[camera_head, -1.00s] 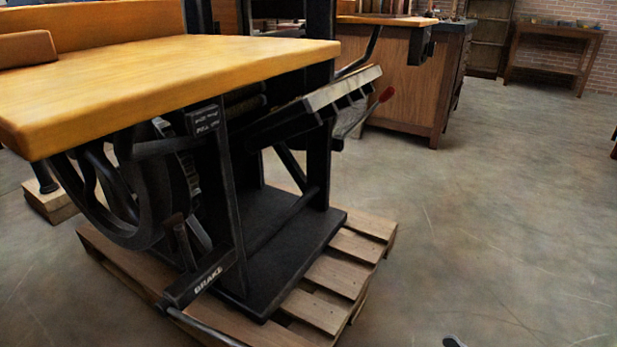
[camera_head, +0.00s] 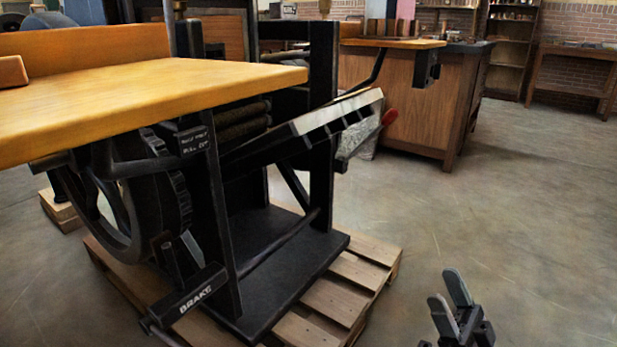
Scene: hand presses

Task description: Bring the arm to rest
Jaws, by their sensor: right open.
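My right gripper (camera_head: 449,295) shows at the bottom right of the head view. Its two grey fingers point up and stand apart, with nothing between them. It is over the bare floor, to the right of the wooden pallet (camera_head: 355,271), and does not appear to touch anything. The rest of the right arm is outside the view. My left gripper is not in view.
A black hand press (camera_head: 280,250) with a yellow wooden table top (camera_head: 200,85) and a lever marked BRAKE (camera_head: 190,300) stands on the pallet. A wooden cabinet (camera_head: 410,105) and a side table (camera_head: 575,75) stand behind. The concrete floor (camera_head: 510,200) at right is clear.

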